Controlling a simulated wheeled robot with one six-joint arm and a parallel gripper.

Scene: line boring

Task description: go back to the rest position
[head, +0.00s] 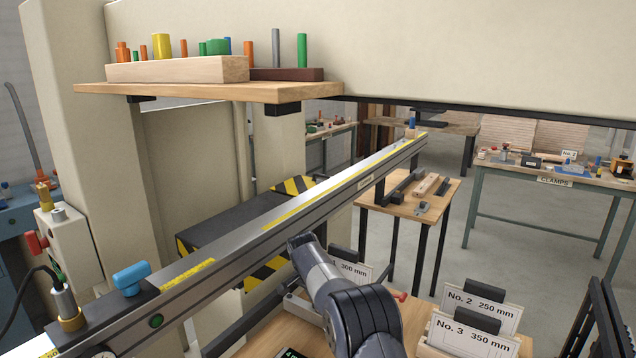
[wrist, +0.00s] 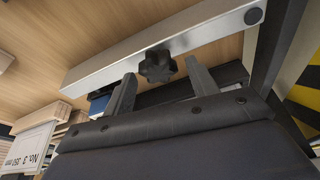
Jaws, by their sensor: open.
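My gripper (wrist: 161,72) shows in the wrist view with its two dark fingers spread apart and nothing held between them. A black star knob (wrist: 158,66) on a light metal bar (wrist: 205,32) appears between and just beyond the fingertips. I cannot tell whether the fingers touch the bar. In the head view my dark arm (head: 345,300) reaches in from the bottom middle, beside the long rail. The gripper itself is hidden there.
Cards for No. 2 (head: 480,308) and No. 3 (head: 472,338) stand at lower right. A wooden shelf (head: 290,92) with coloured pegs hangs above. Open floor lies behind, toward the clamps table (head: 556,182).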

